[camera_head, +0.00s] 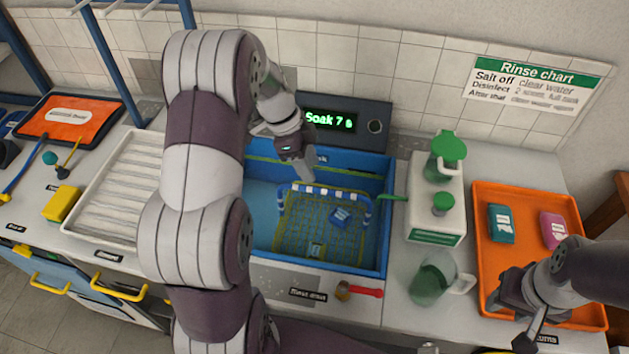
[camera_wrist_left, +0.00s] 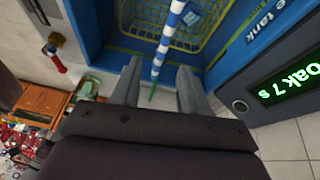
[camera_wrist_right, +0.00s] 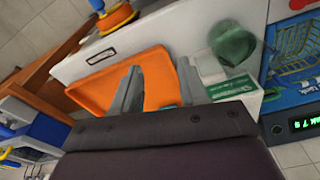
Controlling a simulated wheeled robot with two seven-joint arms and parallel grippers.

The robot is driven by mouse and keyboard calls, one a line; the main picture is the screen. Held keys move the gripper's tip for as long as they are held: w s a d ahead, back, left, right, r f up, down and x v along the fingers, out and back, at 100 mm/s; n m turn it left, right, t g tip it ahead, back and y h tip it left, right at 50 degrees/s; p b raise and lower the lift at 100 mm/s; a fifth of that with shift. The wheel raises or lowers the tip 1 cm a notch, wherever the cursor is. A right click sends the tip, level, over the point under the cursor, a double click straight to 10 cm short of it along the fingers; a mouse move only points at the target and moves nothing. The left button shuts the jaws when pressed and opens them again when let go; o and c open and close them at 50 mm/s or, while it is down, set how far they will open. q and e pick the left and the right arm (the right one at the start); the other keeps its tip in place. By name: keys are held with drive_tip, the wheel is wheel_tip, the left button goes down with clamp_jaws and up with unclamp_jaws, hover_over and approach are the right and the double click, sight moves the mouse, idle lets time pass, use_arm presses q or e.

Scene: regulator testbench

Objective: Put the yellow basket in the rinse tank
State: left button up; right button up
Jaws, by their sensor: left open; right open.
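The yellow basket (camera_head: 300,238), a wire mesh with a blue-and-white striped handle (camera_head: 324,190), sits inside the blue rinse tank (camera_head: 385,215). A small blue item (camera_head: 341,217) lies in it. My left gripper (camera_head: 305,172) is open above the tank's back part, close to the handle. In the left wrist view the handle (camera_wrist_left: 168,35) runs between the line of the two open fingers (camera_wrist_left: 155,88); contact cannot be told. My right gripper (camera_head: 527,325) is open and empty over the front of the orange tray (camera_head: 515,262).
A display (camera_head: 335,121) behind the tank reads "Soak 7 s". A ribbed white drainer (camera_head: 125,190) lies left.

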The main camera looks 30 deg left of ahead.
use_arm(q)
drive_tip(key=s+d+n+y, duration=0.2)
drive_tip(key=s+d+n, duration=0.2)
drive_tip(key=s+n, duration=0.3)
drive_tip(key=s+d+r+n+y, duration=0.1)
drive_tip(key=s+d+n+y, duration=0.1)
drive_tip(key=s+n, duration=0.5)
drive_tip(key=shift+s+d+r+t, duration=0.15)
drive_tip(key=shift+d+r+t, duration=0.2)
drive_tip(key=shift+d, duration=0.5)
